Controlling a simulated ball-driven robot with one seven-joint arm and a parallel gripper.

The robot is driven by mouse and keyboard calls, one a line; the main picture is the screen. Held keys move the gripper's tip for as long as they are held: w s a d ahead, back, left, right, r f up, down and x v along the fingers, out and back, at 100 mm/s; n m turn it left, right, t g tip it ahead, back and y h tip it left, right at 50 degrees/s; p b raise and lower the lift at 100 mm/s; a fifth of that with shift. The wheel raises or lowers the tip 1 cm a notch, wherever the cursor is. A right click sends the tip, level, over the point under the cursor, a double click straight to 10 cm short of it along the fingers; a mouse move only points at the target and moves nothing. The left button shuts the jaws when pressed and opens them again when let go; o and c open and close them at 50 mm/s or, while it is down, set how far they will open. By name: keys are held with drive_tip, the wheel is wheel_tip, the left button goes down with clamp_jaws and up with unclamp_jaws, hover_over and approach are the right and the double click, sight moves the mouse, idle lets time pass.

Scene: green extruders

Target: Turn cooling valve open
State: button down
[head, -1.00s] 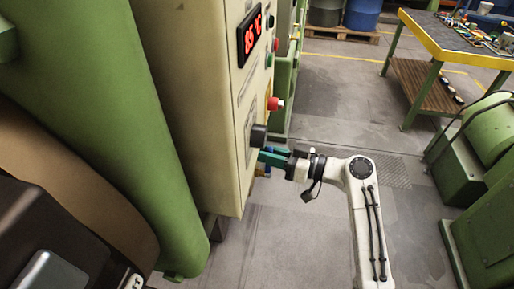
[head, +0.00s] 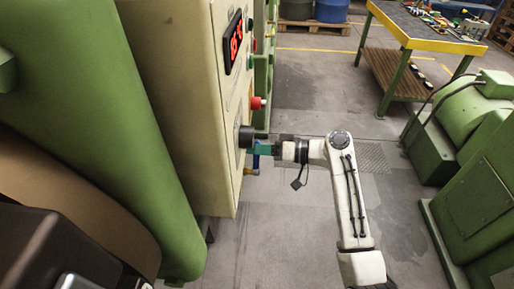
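A cream control cabinet (head: 205,130) stands left of centre. A round black knob (head: 245,136) sticks out of its right-hand face. A small blue part (head: 256,161), maybe a valve handle, shows just below and right of the knob, with a brass-coloured fitting (head: 250,172) under it. I cannot tell for sure which of these is the cooling valve. My gripper (head: 262,149) has teal fingers pointing left at the cabinet. They overlap the blue part and end close to the knob. Contact and finger gap are too small to make out.
A red button (head: 257,103) and a red digital display (head: 235,42) are higher on the cabinet. A large green cylinder (head: 95,120) fills the left. Green machinery (head: 475,200) stands at the right, and a yellow-edged workbench (head: 425,42) behind. The grey floor between is clear.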

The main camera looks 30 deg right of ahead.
drive_tip(key=shift+d, duration=0.1)
drive_tip(key=c, duration=1.1)
unclamp_jaws()
drive_tip(key=b+v, duration=0.1)
drive_tip(key=v, duration=0.9)
drive_tip(key=shift+s+d+b, duration=0.25)
drive_tip(key=shift+d+b, duration=0.05)
drive_tip(key=shift+b, duration=0.05)
